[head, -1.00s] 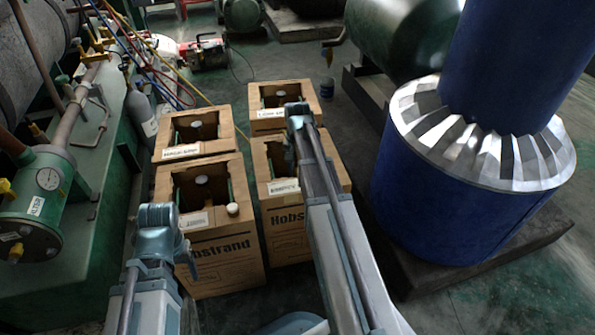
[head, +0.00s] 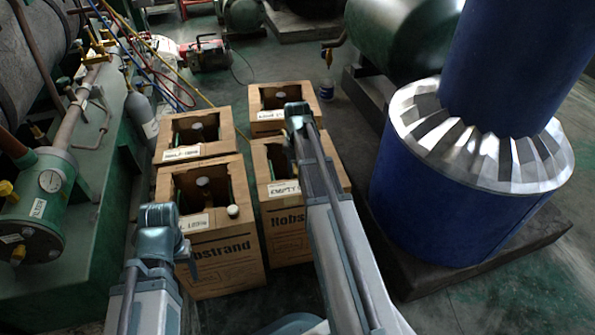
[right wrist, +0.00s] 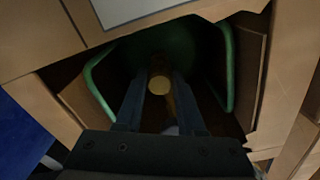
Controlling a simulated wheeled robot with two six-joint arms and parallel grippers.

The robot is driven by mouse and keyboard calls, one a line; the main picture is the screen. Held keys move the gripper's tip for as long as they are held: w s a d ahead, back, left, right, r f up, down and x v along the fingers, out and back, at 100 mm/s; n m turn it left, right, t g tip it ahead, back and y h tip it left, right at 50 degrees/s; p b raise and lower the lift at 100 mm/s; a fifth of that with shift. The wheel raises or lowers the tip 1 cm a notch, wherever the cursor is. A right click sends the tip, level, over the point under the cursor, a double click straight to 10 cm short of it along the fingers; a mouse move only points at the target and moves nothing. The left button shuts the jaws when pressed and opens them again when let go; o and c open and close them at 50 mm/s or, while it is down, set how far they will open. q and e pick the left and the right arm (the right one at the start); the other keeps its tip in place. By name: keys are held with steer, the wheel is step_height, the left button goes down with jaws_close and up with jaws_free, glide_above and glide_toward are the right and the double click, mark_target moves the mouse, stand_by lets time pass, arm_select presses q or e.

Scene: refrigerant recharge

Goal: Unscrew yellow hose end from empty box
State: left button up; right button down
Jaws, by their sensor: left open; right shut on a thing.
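The empty box (head: 292,222) is a brown carton labelled EMPTY, with an open top, in the middle of the head view. My right arm covers part of it. In the right wrist view, a green cylinder (right wrist: 190,38) with green handle bars stands inside a carton. My right gripper (right wrist: 160,88) reaches into this carton and is shut on a round brass-yellow piece, which looks like the yellow hose end (right wrist: 160,85). The grip and threads are too dark to see well. My left gripper (head: 187,262) is open and empty, in front of the front left carton.
Three other cartons stand close by: front left (head: 222,262), back left (head: 170,155) and back right (head: 268,126). A yellow hose (head: 185,82) runs from the machine at left. A blue column (head: 425,205) stands at right. Green pipework (head: 75,235) stands at left.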

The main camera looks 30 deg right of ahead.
steer(key=shift+r+p, duration=1.95)
steer(key=shift+r, duration=0.15)
